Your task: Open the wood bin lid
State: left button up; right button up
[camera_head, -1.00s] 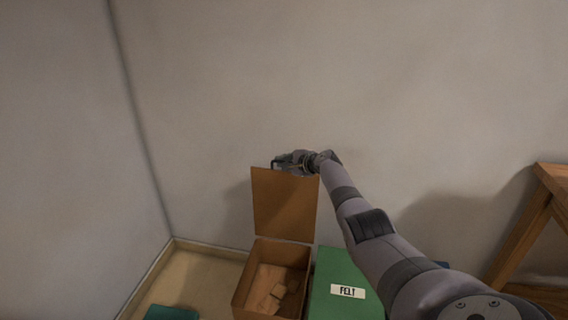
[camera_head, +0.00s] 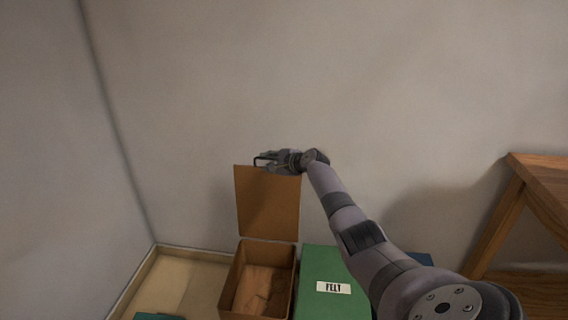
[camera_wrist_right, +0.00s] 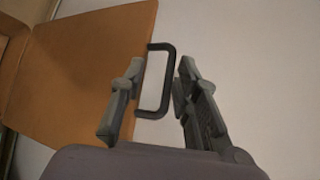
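The wood bin (camera_head: 228,294) is an orange-brown box at the lower middle of the head view, with wood pieces (camera_head: 258,288) inside. Its lid (camera_head: 267,208) stands upright at the back of the bin, so the bin is open on top. A dark handle (camera_wrist_right: 168,82) sticks out from the lid's edge; the lid also fills the left of the right wrist view (camera_wrist_right: 88,68). My right gripper (camera_head: 262,161) is at the lid's top edge. In the wrist view its fingers (camera_wrist_right: 156,100) are apart on either side of the handle, not closed on it. My left gripper is not in view.
A green bin labelled FELT (camera_head: 322,270) stands right of the wood bin, under my right arm. A shallow tan tray or ledge (camera_head: 185,285) lies at the left. A wooden table or stand (camera_head: 535,185) is at the right. The wall behind is bare.

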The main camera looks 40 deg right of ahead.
jog(key=v, duration=0.9)
jog(key=shift+s+r, duration=0.15)
jog(key=shift+s, duration=0.1)
jog(key=shift+a, duration=0.15)
